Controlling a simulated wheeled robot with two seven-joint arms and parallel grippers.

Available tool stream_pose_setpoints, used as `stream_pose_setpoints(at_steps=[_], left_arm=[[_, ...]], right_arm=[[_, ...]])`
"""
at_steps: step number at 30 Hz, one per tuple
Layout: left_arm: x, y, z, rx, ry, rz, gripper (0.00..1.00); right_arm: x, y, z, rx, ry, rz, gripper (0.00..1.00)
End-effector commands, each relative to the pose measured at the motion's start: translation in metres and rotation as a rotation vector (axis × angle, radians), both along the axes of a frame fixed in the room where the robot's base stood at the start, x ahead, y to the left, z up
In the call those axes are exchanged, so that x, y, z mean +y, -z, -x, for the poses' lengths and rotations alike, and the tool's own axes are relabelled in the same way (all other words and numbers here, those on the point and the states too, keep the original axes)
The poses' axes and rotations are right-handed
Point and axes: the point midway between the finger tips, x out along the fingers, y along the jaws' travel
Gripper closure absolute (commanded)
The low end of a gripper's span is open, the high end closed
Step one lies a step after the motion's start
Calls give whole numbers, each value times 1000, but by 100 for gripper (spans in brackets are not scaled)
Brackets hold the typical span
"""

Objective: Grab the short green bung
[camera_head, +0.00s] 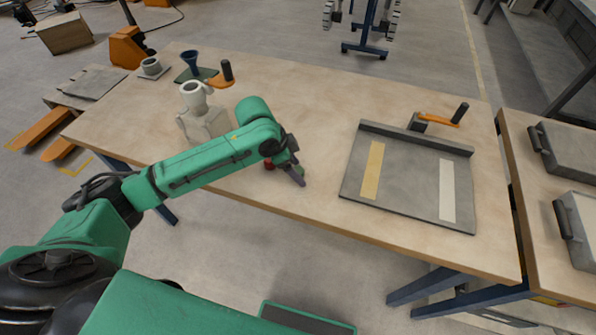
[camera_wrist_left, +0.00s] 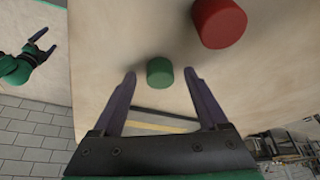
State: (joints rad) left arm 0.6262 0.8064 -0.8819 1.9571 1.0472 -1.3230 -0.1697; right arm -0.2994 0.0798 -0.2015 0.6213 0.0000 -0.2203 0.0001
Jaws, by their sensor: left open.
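The short green bung (camera_wrist_left: 160,72) stands on the table in the left wrist view. It lies between the fingertips of my left gripper (camera_wrist_left: 159,76), or just beyond them, with a visible space on each side. The jaws are open and hold nothing. In the head view my left gripper (camera_head: 296,173) is low over the table's front part; I cannot make out the bung there. A red bung (camera_wrist_left: 219,23) stands beside the green one; it also shows partly in the head view (camera_head: 269,166). My right gripper (camera_wrist_left: 45,44) shows small at the left wrist view's left, fingers apart.
A grey tray (camera_head: 408,207) with a yellow strip (camera_head: 373,170) and a white strip (camera_head: 447,190) lies to the right. A pale jug-like vessel (camera_head: 205,120) and a blue funnel (camera_head: 191,62) stand at the left. The table's middle is clear.

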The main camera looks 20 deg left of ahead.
Motion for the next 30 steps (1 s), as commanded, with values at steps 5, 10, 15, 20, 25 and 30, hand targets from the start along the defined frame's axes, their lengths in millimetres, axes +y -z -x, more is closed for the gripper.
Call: stream_pose_setpoints(at_steps=[5, 10, 15, 20, 25, 30], left_arm=[[0, 0, 0, 0, 0, 0, 39], [0, -1, 0, 0, 0, 1, 100], [0, -1, 0, 0, 0, 1, 100], [0, -4, 0, -2, 0, 1, 100], [0, -26, -1, -4, -1, 2, 100], [0, -79, -2, -10, 0, 2, 100]], right_arm=[[1, 0, 0, -1, 0, -1, 0], [1, 0, 0, -1, 1, -1, 0], [0, 0, 0, 0, 2, -1, 0], [0, 0, 0, 0, 2, 0, 0], [0, 0, 1, 1, 2, 0, 0], [0, 0, 1, 1, 3, 0, 0]])
